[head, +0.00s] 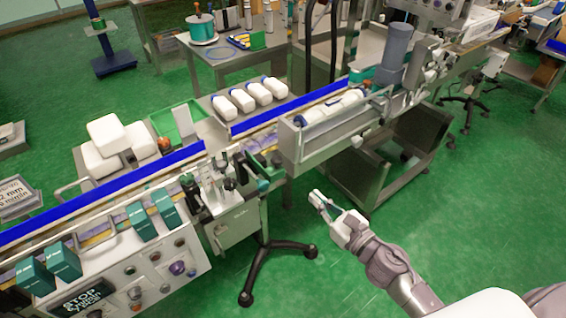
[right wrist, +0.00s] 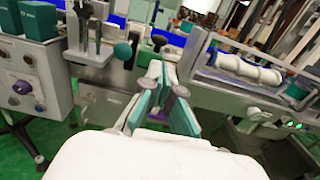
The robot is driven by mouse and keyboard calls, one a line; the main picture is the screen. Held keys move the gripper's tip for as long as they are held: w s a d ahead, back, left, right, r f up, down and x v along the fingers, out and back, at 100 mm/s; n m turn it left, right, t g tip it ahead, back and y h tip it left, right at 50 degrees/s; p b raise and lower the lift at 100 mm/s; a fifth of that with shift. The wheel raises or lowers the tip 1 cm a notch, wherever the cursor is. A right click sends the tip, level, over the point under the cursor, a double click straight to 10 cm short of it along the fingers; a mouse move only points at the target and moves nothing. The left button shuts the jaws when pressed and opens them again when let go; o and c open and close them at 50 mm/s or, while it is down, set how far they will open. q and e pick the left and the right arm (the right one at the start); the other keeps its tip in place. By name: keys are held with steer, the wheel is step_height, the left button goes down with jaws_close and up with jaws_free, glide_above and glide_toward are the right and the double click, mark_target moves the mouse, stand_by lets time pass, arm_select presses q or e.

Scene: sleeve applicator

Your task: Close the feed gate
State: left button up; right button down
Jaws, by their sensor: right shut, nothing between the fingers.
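The conveyor line (head: 105,196) runs from lower left to upper right in the head view. My left gripper is not in view.
A clear-sided trough (head: 330,125) holding white bottles (head: 335,106) lies beyond my right gripper. A control panel (head: 140,270) with buttons and teal boxes (head: 63,262) is at lower left. A black-footed stand (head: 262,262) is on the green floor. The floor around my arm is clear.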

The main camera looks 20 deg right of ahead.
steer(key=p, duration=0.2)
glide_toward(281, 164)
steer(key=p+x, duration=0.1)
steer(key=x, duration=0.6)
steer(key=shift+w+a, duration=0.1)
steer(key=shift+w, duration=0.1)
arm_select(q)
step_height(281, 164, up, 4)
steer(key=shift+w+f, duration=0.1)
arm_select(e)
steer(key=shift+f, duration=0.1)
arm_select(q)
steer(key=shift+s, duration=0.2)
